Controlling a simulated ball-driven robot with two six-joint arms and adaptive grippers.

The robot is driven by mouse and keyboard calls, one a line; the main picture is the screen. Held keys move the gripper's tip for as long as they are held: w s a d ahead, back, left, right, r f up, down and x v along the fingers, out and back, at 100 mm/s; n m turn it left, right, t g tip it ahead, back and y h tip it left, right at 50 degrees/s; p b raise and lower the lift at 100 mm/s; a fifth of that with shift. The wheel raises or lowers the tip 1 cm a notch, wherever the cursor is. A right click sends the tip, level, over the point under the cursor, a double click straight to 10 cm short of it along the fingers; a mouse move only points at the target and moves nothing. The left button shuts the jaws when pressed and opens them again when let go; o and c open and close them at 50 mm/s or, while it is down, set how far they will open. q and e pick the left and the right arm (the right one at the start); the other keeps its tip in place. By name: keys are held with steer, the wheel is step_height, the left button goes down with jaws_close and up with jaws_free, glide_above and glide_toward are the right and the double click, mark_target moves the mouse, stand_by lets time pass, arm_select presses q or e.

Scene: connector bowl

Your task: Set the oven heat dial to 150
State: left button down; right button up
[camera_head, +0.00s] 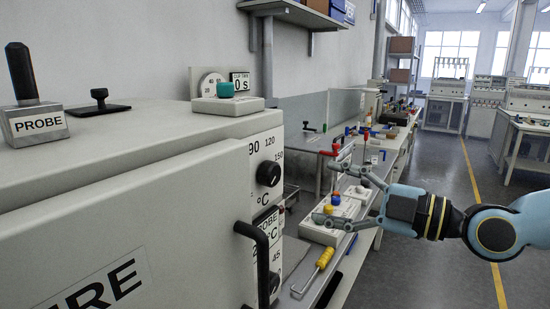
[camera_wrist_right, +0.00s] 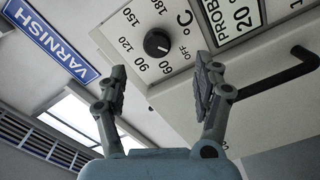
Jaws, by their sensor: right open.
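The oven heat dial (camera_head: 268,173) is a round black knob on the oven's front panel, with 90, 120 and 150 printed around it. It also shows in the right wrist view (camera_wrist_right: 157,43), where its light mark appears to point toward the 60 and OFF side; the exact setting is hard to tell. My right gripper (camera_head: 328,192) is open and empty, out in front of the panel, right of the dial. In the right wrist view its fingertips (camera_wrist_right: 160,68) stand apart on either side of the dial's lower edge, not visibly touching it. My left gripper is out of view.
A black door handle (camera_head: 256,245) sticks out below the dial. A PROBE display (camera_wrist_right: 235,15) sits beside the dial, and another black knob (camera_head: 274,283) is lower on the panel. A bench with connectors and a yellow-handled tool (camera_head: 325,258) lies behind my right gripper.

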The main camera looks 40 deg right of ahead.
mark_target(275, 176)
steer(key=w+a, duration=0.1)
steer(key=w+a+b, duration=0.1)
steer(key=w, duration=0.1)
steer(key=w+a+r+b, duration=0.1)
steer(key=w, duration=0.1)
steer(key=shift+r, duration=0.1)
steer(key=p+x, duration=0.1)
steer(key=x, duration=0.3)
steer(key=shift+r, duration=0.15)
steer(key=shift+w+a+p, duration=0.3)
steer(key=shift+w, duration=0.25)
steer(key=shift+f+y, duration=0.2)
steer(key=shift+y, duration=0.1)
steer(key=c, duration=1.2)
